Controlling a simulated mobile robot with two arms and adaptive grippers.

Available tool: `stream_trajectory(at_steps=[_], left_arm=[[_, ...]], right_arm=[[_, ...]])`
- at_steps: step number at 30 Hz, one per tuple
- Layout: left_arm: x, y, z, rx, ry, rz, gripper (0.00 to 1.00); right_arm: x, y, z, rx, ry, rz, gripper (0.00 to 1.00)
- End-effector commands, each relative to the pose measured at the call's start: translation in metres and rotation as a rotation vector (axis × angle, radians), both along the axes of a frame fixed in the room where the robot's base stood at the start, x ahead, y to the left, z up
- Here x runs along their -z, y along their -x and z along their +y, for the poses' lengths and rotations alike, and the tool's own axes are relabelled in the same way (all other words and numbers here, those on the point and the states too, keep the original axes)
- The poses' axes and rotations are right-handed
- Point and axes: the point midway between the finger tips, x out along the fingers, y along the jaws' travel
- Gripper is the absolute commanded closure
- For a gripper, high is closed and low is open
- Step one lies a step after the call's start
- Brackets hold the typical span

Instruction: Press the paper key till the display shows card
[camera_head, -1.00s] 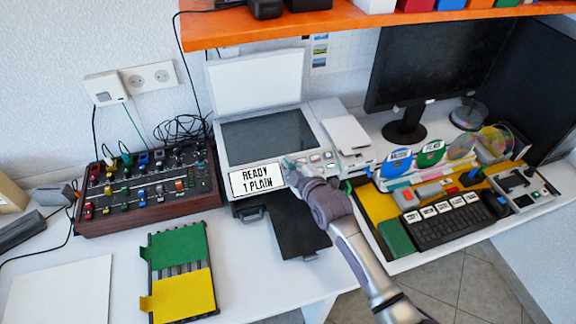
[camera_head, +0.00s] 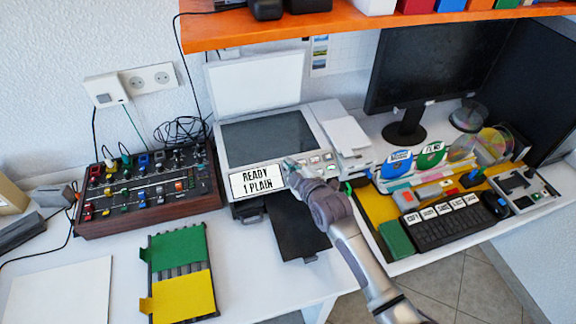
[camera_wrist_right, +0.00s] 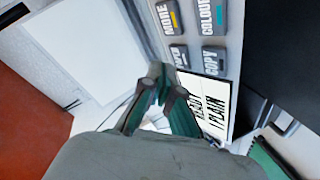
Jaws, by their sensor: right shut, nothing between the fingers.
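The printer's display (camera_head: 258,181) reads "READY 1 PLAIN"; it shows sideways in the wrist view (camera_wrist_right: 206,104). Small grey keys (camera_head: 328,156) lie beside it on the panel. In the wrist view, one key reads "COLOUR" (camera_wrist_right: 208,14), one reads "COPY" (camera_wrist_right: 214,61), and another (camera_wrist_right: 169,18) has a yellow mark. A further key (camera_wrist_right: 181,56) is partly covered. My right gripper (camera_head: 290,163) is shut and empty, its tips (camera_wrist_right: 160,74) at the panel between display and keys. The tips hide what lies under them; I cannot tell whether they touch a key. My left gripper is out of view.
The printer's scanner lid (camera_head: 255,82) stands open behind the glass. A mixer (camera_head: 148,192) stands left, and a black output tray (camera_head: 297,228) juts forward under my right arm. A keyboard (camera_head: 447,222) and disc holders are at right. An orange shelf (camera_head: 350,22) hangs above.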

Motion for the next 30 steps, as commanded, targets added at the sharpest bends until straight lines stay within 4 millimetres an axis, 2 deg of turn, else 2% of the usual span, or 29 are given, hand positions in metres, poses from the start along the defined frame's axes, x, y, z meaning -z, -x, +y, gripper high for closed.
stream_trajectory(at_steps=[30], left_arm=[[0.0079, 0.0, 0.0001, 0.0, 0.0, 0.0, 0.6]], right_arm=[[0.0096, -0.005, 0.0015, 0.0, 0.0, 0.0, 1.0]])
